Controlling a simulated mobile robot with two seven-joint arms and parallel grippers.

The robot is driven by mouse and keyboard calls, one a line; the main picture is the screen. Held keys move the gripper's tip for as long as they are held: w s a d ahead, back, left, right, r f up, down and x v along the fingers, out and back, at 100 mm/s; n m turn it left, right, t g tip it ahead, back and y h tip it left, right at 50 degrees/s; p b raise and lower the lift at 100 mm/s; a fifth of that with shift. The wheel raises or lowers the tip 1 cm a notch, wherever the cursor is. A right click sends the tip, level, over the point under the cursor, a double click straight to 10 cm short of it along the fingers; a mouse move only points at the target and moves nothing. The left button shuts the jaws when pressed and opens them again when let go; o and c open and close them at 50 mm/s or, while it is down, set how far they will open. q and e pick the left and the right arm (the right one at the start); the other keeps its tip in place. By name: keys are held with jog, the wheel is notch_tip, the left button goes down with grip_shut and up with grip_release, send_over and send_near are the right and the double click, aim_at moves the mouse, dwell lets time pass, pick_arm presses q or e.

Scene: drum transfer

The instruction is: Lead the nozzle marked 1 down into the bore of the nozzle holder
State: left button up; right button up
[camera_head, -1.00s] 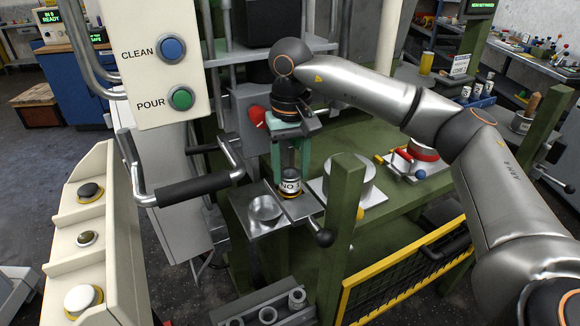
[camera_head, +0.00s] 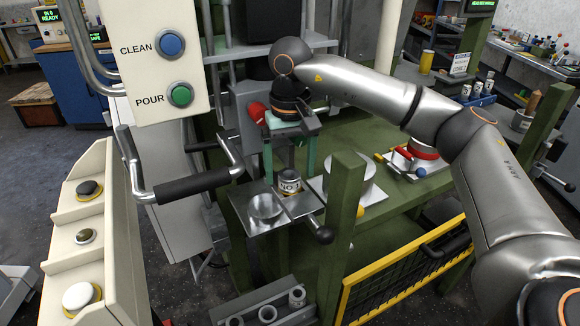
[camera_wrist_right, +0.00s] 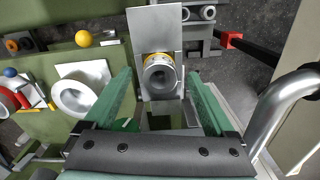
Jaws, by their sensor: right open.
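The nozzle marked 1 (camera_head: 289,181) is a short grey metal cylinder with a "NO 1" label. It stands upright at the nozzle holder, a metal plate (camera_head: 309,203), with its upper part above the plate. How deep it sits in the bore is hidden. My right gripper (camera_head: 290,168) points down above it, its green fingers open and spread to either side. In the right wrist view the nozzle (camera_wrist_right: 160,76) shows its open round top and a yellow ring between the fingertips, with gaps on both sides. My left gripper is not in view.
A wide metal ring (camera_head: 346,181) stands to the right, behind a green post (camera_head: 343,220). A black-grip handle (camera_head: 195,187) juts out at left. A yellow-edged mesh guard (camera_head: 400,275) is in front.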

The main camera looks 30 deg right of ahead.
notch_tip(320, 180, up, 6)
jog(key=p, duration=0.5)
notch_tip(320, 180, up, 7)
jog(key=b, duration=0.1)
jog(key=shift+f, duration=0.2)
dwell(0.4)
